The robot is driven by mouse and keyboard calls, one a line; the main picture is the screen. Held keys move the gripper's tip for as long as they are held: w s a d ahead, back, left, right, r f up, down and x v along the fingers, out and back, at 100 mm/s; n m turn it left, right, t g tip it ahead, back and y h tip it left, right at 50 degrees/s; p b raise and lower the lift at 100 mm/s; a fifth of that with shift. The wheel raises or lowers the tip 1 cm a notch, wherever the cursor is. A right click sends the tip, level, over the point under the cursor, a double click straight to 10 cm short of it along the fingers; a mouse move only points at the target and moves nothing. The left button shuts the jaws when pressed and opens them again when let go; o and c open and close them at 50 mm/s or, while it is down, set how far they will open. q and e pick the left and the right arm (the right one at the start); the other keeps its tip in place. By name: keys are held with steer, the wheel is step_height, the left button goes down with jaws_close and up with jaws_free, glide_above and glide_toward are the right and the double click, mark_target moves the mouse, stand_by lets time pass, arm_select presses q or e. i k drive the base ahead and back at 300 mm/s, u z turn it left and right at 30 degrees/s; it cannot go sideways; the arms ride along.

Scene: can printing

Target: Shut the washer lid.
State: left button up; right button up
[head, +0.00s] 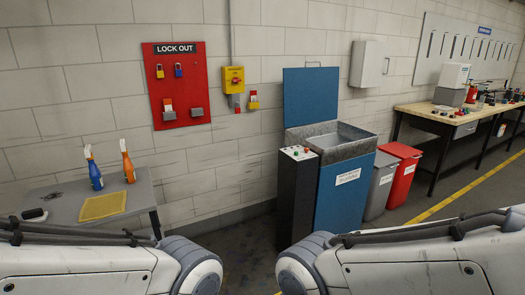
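The washer (344,193) is a blue cabinet with a grey metal basin (345,144) on top, standing against the wall right of centre. Its blue lid (311,97) stands open, upright behind the basin, with a small handle at its top edge. A dark control post (297,200) with coloured buttons stands at the washer's left front. Both of my arms show at the bottom of the head view, well in front of the washer. Neither gripper is in view.
A small grey table (135,199) at left holds a blue spray bottle (94,170), an orange one (128,162) and a yellow cloth (103,205). Grey and red bins (402,175) stand right of the washer, before a workbench (440,120). The floor between table and washer is clear.

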mark_target(311, 94)
steer(key=i, duration=2.9)
steer(key=z, duration=0.65)
